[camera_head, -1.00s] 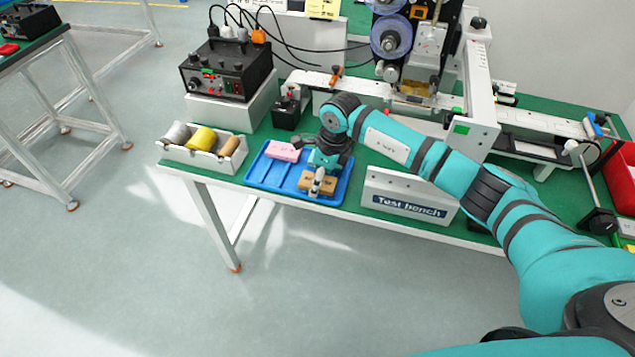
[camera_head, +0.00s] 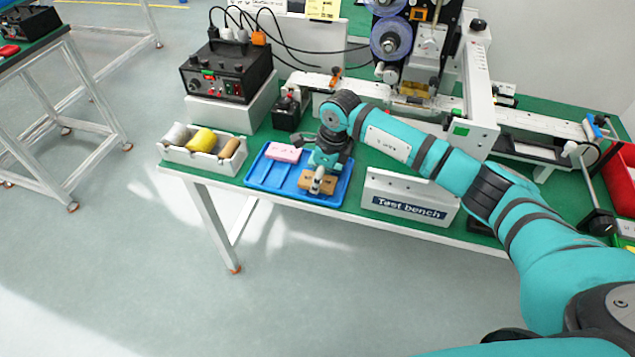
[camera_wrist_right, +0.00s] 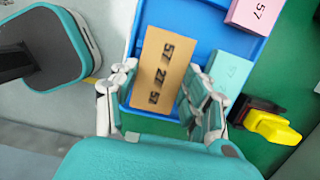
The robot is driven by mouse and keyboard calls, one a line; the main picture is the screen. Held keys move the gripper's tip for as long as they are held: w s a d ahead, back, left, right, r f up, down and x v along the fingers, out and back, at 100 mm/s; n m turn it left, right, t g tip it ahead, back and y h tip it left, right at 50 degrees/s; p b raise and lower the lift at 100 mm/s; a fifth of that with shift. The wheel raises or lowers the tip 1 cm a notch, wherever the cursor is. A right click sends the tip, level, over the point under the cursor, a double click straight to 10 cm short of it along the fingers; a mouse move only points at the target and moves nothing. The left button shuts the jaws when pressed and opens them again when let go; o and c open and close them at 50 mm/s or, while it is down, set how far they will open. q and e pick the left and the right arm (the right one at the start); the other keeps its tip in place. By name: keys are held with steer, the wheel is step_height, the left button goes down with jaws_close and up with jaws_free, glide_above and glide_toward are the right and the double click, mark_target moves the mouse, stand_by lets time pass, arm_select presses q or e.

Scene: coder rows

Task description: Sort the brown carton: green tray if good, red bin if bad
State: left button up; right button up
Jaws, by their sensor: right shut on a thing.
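The brown carton (camera_head: 304,180) lies in the blue tray (camera_head: 257,178) near its front edge. In the right wrist view the brown carton (camera_wrist_right: 158,62) shows printed numbers on its upper face. My right gripper (camera_head: 320,183) is over the tray, and its fingers (camera_wrist_right: 163,88) are shut on the carton from both sides. A red bin (camera_head: 622,178) is cut off at the right edge of the head view. Only a sliver of green (camera_head: 629,243) shows below it, and I cannot tell if it is the green tray. My left gripper is out of view.
A pink carton (camera_head: 284,152) lies in the blue tray, and a teal carton (camera_wrist_right: 229,73) is close to my right finger. A spool box (camera_head: 203,158) is left of the tray. The "Test bench" sign (camera_head: 409,207) stands to its right, under my arm.

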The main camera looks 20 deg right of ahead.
steer(key=shift+r+p, duration=1.1)
steer(key=shift+r, duration=1)
